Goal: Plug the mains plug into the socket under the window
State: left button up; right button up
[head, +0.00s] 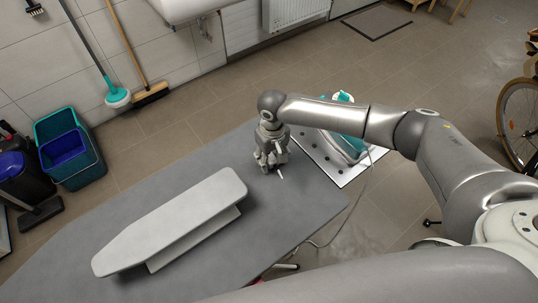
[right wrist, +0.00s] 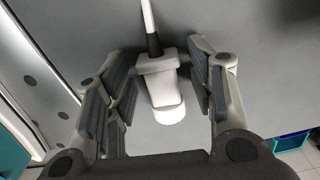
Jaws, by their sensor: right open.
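The mains plug (right wrist: 161,88) is white, with a black sleeve and a white cord running up from it in the right wrist view. It lies on the grey ironing board (head: 75,215). In the head view only a small white bit of it (head: 281,173) shows by my right gripper (head: 270,164). That gripper is open and points down over the board. In the right wrist view its fingers stand on either side of the plug, with a gap on both sides. My left gripper is out of view. I see no window and no socket.
A teal iron (head: 346,142) stands on a perforated metal rest (head: 318,152) at the board's right end, under my forearm. A padded sleeve board (head: 170,222) lies on the board. Teal bucket (head: 68,146), mop (head: 117,97) and broom (head: 150,93) stand by the wall. A bicycle wheel (head: 518,120) is right.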

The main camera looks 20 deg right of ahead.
jog(key=c, duration=1)
jog(key=shift+o, duration=0.2)
jog(key=shift+r, duration=0.15)
